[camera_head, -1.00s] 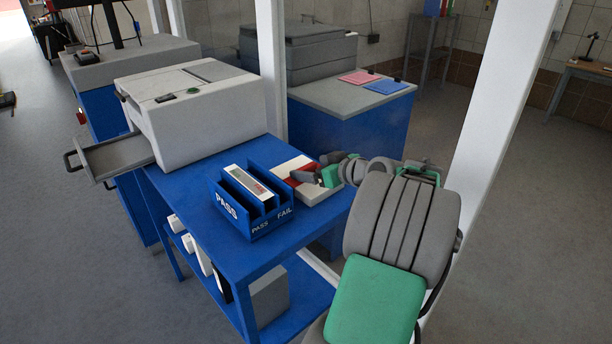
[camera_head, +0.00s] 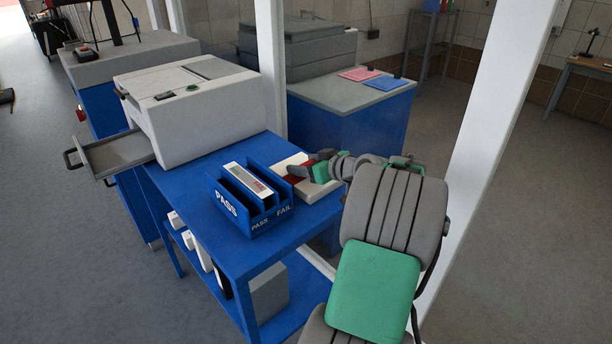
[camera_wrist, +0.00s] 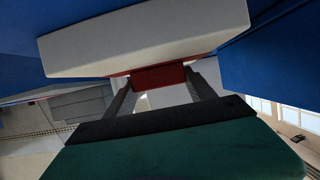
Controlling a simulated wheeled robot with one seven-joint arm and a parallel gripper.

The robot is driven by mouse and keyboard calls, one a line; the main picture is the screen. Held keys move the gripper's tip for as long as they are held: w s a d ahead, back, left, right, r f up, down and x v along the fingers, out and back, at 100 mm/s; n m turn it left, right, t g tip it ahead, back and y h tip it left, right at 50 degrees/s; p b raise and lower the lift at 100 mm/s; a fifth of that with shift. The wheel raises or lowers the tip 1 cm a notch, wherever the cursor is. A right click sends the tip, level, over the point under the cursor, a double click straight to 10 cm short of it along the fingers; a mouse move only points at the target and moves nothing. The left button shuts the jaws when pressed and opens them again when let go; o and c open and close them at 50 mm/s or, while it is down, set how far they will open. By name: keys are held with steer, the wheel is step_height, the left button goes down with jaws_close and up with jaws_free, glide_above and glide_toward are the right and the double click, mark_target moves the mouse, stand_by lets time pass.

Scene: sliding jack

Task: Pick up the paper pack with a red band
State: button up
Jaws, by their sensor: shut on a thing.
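The white paper pack (camera_head: 287,162) with a red band (camera_head: 299,173) is at the right end of the blue table, just behind the blue PASS/FAIL holder. My gripper (camera_head: 301,172) reaches in from the right and is shut on the pack at its red band. In the wrist view the white pack (camera_wrist: 150,38) lies across the top and the red band (camera_wrist: 158,77) sits between my gripper's two fingers (camera_wrist: 160,88). I cannot tell whether the pack touches the table. My fingers and wrist hide part of it.
The blue holder (camera_head: 229,209) with upright slots stands in front of the pack, with a white labelled item (camera_head: 245,176) in it. A white machine (camera_head: 190,112) with an open drawer (camera_head: 112,155) stands at left. A white post (camera_head: 490,150) rises behind my arm.

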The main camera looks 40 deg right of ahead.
steer(key=c, duration=0.7)
steer(key=shift+c, duration=0.4)
steer(key=shift+r, duration=0.15)
